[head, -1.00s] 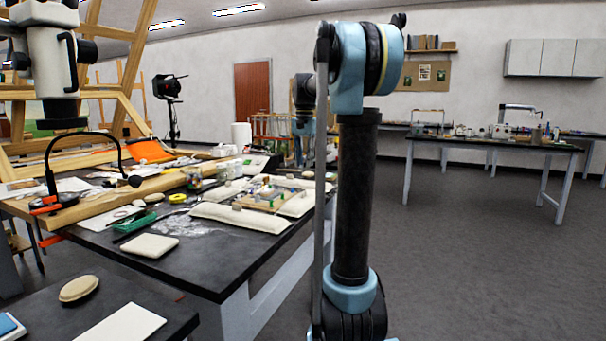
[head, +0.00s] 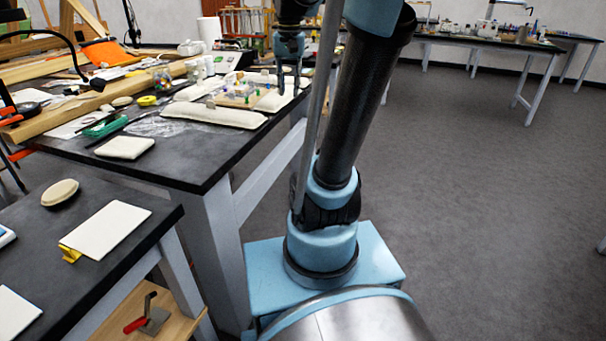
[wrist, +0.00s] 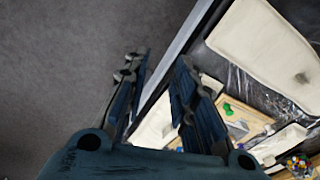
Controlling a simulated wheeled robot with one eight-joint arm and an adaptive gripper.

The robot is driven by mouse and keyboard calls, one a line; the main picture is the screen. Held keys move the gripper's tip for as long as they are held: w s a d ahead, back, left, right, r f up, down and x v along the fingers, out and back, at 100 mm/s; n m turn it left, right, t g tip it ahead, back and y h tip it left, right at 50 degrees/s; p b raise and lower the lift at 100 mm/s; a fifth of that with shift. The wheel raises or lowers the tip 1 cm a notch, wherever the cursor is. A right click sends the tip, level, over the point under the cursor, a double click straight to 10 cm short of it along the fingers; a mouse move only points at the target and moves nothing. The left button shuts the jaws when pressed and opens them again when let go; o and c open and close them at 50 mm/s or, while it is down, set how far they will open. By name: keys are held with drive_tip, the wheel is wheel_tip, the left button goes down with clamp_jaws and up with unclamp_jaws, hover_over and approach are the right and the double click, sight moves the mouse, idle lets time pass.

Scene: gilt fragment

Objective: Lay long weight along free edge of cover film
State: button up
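A long cream padded weight (head: 213,115) lies on the dark table along the near side of a wooden board. Clear crinkled film (head: 165,125) lies to its left. In the wrist view glossy film (wrist: 238,82) shows between a large cream pad (wrist: 262,42) and the wooden board (wrist: 240,118). I cannot tell which edge of the film is free. My gripper (head: 288,88) hangs near the table's right edge, by a shorter cream weight (head: 274,101). In the wrist view my gripper (wrist: 158,80) has its fingers apart, with nothing between them.
A square cream pad (head: 124,147), a green tray (head: 104,127) and yellow tape (head: 147,101) lie farther left. A nearer bench holds an oval pad (head: 60,192) and a white sheet (head: 105,229). A long timber (head: 95,103) crosses the table behind. Floor on the right is clear.

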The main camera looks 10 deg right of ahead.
drive_tip(key=s+f+n+t, duration=0.1)
drive_tip(key=s+f+n, duration=0.3)
drive_tip(key=s+f, duration=1.4)
wheel_tip(320, 180, down, 3)
drive_tip(key=shift+s+r, duration=0.1)
drive_tip(key=shift+s, duration=0.25)
drive_tip(key=shift+w+f, duration=0.2)
drive_tip(key=shift+w, duration=0.2)
